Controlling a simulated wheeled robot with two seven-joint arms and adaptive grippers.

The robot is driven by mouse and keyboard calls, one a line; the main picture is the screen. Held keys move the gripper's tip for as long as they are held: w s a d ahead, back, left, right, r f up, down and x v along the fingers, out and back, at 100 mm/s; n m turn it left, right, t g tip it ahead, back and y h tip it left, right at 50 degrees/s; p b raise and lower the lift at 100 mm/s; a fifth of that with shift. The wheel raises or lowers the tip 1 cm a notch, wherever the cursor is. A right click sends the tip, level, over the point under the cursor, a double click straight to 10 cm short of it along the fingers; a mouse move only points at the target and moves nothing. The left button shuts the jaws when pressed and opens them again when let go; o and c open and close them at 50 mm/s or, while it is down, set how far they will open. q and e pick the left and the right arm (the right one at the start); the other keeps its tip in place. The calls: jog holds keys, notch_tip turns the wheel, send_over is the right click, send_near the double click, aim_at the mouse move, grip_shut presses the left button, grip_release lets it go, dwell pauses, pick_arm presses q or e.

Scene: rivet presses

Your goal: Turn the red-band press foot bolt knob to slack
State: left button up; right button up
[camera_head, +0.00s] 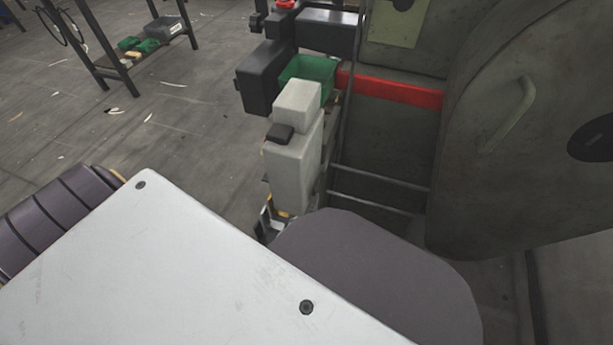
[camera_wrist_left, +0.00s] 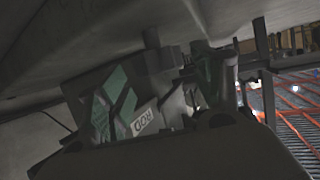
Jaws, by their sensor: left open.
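The red-band press (camera_head: 380,130) fills the right of the head view, a large grey-green body with a red band (camera_head: 395,88) across it. I cannot make out its foot bolt knob in either view; the press's lower part is partly hidden behind my own parts. The left wrist view is dark and close under a large grey surface. My left gripper (camera_wrist_left: 195,85) seems to show there as dark grey parts, open, with nothing seen held in it. My right gripper is in neither view.
A green bin (camera_head: 308,70) sits by the press's left side. A rack (camera_head: 135,60) with green items stands at the back left. Open floor (camera_head: 75,125) with scattered scraps lies left of the press. A white label (camera_wrist_left: 144,122) with letters shows in the wrist view.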

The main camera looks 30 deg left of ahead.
aim_at(307, 223)
pick_arm(q)
jog(key=shift+b+x, duration=0.7)
jog(key=shift+x, duration=0.75)
jog(key=shift+c, duration=0.8)
jog(key=c, duration=0.9)
jog(key=shift+w+d+n+y, duration=0.1)
jog(key=shift+n+y, duration=0.3)
jog(key=shift+y, duration=0.1)
jog(key=shift+n+y, duration=0.4)
jog(key=shift+y, duration=0.1)
